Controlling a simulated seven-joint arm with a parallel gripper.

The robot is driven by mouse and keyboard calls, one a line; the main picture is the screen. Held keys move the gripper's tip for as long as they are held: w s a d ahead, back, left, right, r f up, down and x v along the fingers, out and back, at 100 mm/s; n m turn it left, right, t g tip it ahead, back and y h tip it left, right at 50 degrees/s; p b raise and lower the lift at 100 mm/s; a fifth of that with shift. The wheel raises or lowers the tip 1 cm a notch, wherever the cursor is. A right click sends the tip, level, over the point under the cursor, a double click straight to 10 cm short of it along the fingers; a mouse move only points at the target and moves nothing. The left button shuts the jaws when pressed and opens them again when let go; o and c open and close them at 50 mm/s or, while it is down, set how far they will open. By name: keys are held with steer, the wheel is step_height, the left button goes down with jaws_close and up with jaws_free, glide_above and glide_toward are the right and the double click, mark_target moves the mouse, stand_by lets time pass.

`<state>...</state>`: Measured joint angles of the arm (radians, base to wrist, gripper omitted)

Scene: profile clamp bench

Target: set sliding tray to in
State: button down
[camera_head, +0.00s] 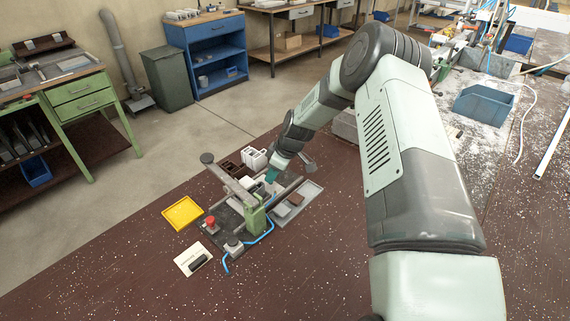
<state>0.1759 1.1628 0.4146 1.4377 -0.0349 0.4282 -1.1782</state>
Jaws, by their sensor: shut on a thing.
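The clamp fixture (229,212) stands on the brown bench, with a green upright block (255,217) and a long grey lever arm ending in a dark round knob (207,158). A shallow grey tray (311,190) lies at its right with small brown and grey blocks in it; I cannot tell whether this is the sliding tray. My gripper (271,176) points down with teal fingers over the fixture's back right part, behind the lever arm. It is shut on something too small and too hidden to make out.
A yellow tray (183,213) lies left of the fixture. A red button (210,222), a white card with a black object (193,260) and a blue hose (262,237) are near its front. White blocks (254,158) stand behind. The front bench is clear.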

steer(key=s+a, duration=0.4)
steer(key=a, duration=0.1)
steer(key=shift+s, duration=0.4)
steer(key=c, duration=0.9)
jaws_free()
steer(key=shift+d, duration=0.1)
steer(key=shift+d+r, duration=0.1)
steer(key=shift+r, duration=0.1)
steer(key=v, duration=1)
steer(key=shift+r, duration=0.15)
steer(key=shift+d, duration=0.1)
